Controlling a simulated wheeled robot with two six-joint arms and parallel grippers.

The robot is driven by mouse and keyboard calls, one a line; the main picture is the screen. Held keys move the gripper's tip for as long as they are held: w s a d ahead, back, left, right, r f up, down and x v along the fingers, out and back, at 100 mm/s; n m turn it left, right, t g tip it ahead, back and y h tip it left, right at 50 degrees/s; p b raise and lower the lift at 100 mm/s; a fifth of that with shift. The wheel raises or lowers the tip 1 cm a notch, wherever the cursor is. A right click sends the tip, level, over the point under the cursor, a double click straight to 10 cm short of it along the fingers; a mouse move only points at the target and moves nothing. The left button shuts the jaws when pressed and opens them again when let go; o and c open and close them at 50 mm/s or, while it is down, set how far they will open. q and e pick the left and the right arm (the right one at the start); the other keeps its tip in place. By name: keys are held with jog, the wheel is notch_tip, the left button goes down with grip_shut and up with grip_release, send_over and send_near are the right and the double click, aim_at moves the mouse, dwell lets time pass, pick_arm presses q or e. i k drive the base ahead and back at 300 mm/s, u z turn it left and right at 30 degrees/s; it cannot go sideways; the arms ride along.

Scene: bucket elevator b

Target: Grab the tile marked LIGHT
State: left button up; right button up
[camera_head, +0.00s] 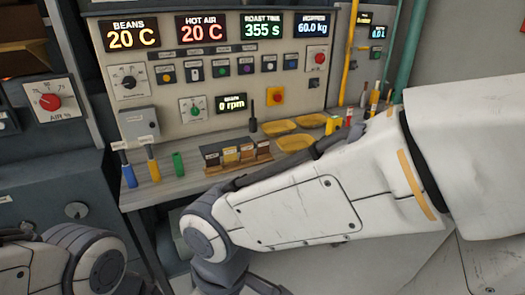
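A small brown rack (262,158) stands on the grey bench ledge below the control panel. It holds several small tiles (231,156) in a row, dark to tan, with pale labels too small to read. I cannot tell which tile is marked LIGHT. My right arm crosses the view from the right, in front of the bench, and bends down at a grey joint below the rack. Its gripper is not clearly visible at the bottom edge.
Blue (128,170), yellow (153,164) and green (178,166) upright pieces stand left of the rack. Yellow trays (279,128) lie behind it to the right. A dark upright handle (252,118) stands near them. The panel with knobs and displays rises behind the ledge.

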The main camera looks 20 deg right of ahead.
aim_at(247, 150)
jog(key=z, duration=0.2)
jog(key=i, duration=0.5)
jog(key=z, duration=0.5)
jog(key=i, duration=1.25)
jog(key=u, duration=0.1)
